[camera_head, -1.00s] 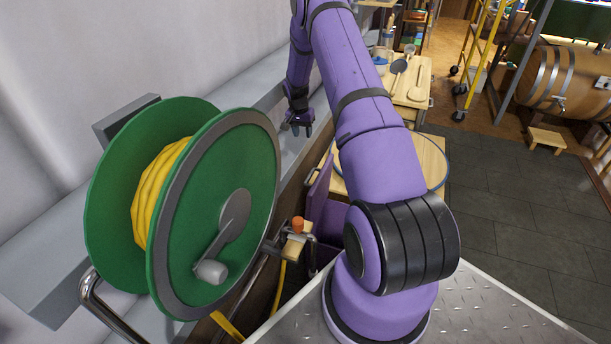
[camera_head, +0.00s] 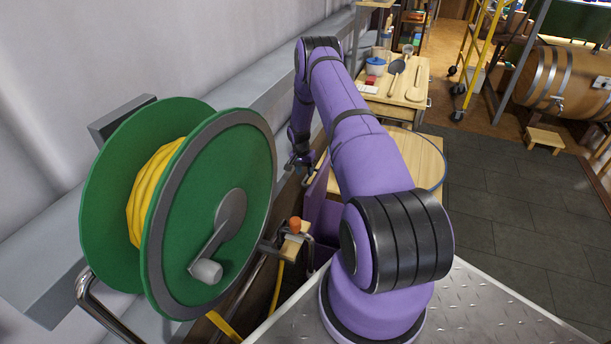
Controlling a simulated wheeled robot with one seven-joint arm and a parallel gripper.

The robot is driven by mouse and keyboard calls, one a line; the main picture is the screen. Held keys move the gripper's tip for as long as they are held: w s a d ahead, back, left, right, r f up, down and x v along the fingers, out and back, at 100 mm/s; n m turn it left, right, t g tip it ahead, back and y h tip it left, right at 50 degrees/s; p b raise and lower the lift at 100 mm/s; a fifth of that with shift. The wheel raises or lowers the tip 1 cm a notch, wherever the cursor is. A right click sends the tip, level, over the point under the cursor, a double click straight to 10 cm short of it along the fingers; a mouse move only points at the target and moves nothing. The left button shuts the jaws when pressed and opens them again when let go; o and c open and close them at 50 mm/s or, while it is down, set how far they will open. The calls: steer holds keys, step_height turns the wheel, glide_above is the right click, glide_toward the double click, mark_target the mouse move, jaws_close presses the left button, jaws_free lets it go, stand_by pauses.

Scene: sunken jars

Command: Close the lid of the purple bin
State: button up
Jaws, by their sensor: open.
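The purple bin (camera_head: 324,217) stands behind and below my arm, and much of it is hidden by the arm. A thin purple panel (camera_head: 316,193) rises steeply at its left side, near the wall; it looks like the lid standing open. My gripper (camera_head: 304,172) is open and points down at the upper end of this panel, on its wall side. I cannot tell whether the fingers touch the panel. The inside of the bin is not visible.
A green hose reel (camera_head: 222,205) with yellow hose fills the left foreground. A tap with an orange knob (camera_head: 295,224) sits beside it. A wooden table (camera_head: 427,160) with a blue ring is behind my arm. Clear dark floor tiles (camera_head: 520,220) lie to the right.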

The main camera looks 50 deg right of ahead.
steer(key=shift+s+f, duration=0.1)
steer(key=shift+f, duration=1.05)
jaws_close()
steer(key=shift+s+d, duration=0.1)
